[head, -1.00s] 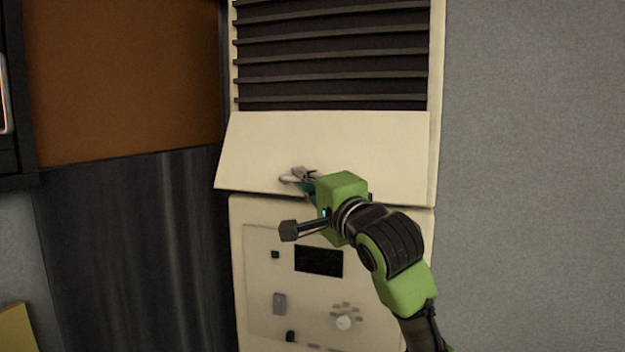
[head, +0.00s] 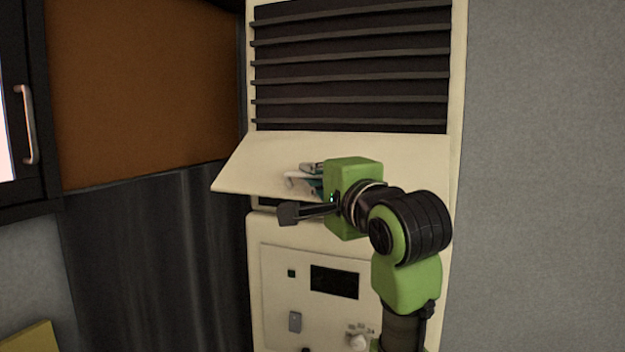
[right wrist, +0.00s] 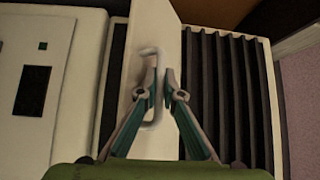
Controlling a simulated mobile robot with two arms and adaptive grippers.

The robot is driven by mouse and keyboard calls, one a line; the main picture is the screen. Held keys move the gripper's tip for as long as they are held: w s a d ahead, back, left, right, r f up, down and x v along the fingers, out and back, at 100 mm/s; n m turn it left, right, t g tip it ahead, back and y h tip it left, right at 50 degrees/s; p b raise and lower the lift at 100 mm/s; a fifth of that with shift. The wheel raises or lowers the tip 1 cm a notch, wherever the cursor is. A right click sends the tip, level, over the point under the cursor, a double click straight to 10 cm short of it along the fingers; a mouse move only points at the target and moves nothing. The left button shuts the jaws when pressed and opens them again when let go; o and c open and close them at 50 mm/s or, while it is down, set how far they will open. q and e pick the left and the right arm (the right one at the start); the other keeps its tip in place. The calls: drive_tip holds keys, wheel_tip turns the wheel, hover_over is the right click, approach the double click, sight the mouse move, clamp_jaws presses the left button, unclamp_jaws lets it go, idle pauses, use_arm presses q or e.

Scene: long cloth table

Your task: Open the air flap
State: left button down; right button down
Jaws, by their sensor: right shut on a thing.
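The air flap (head: 265,160) is a cream panel below the dark louvres of a tall cream unit. It is tilted outward at its lower edge, and a dark gap shows beneath its left part. In the right wrist view the flap (right wrist: 170,40) stands out from the unit, with a pale bar handle (right wrist: 139,70) on its face. My right gripper (head: 303,176) is at the flap's handle; in the right wrist view its fingers (right wrist: 160,85) are closed around the handle's bar. My left gripper is not in view.
The louvres (head: 350,70) are above the flap. A control panel (head: 280,270) with a dark display (head: 334,282) and a knob (head: 357,342) is below. A dark cabinet with a metal handle (head: 26,125) is at the left. A bare grey wall (head: 545,180) is at the right.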

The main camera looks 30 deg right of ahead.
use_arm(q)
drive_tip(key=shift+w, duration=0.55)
use_arm(e)
drive_tip(key=shift+r, duration=0.15)
drive_tip(key=c, duration=2.4)
unclamp_jaws()
drive_tip(key=shift+c, duration=0.2)
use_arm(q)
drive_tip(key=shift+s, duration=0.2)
use_arm(e)
drive_tip(key=s, duration=0.7)
drive_tip(key=shift+s+a+f, duration=0.2)
drive_tip(key=shift+a+f, duration=0.05)
drive_tip(key=shift+a, duration=0.05)
